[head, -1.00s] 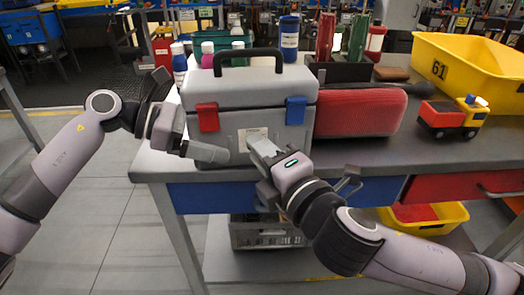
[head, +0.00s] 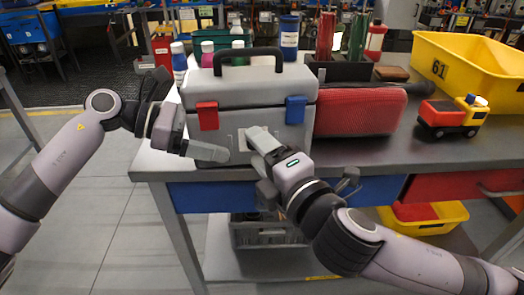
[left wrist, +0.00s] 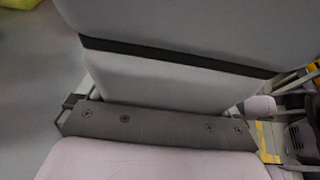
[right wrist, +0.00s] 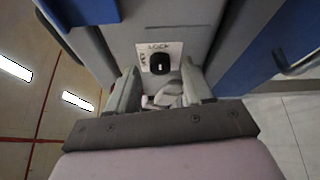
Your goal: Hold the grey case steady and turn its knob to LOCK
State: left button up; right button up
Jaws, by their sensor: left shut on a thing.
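The grey case (head: 250,88) stands upright on the workbench, with a black handle and red and blue latches. My left gripper (head: 200,148) is shut on the case's left end, one finger lying across the front; the case fills much of the left wrist view (left wrist: 170,85). In the right wrist view the black knob (right wrist: 160,63) sits on a pale plate with LOCK printed above it and a smaller word at its left. My right gripper (right wrist: 158,92) is open, its fingers on either side below the knob, apart from it. The knob's pointer direction is hard to tell.
A red padded case (head: 360,112) stands right of the grey case. A toy truck (head: 452,117) and a yellow crate (head: 470,65) are farther right. Several bottles, one a blue-lidded jar (head: 289,38), stand behind. The bench's front edge runs just below the case.

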jog(key=v, duration=0.7)
jog(key=shift+s, duration=0.25)
jog(key=shift+d, duration=0.1)
pick_arm(q)
jog(key=o, duration=1.3)
jog(key=shift+a, duration=0.15)
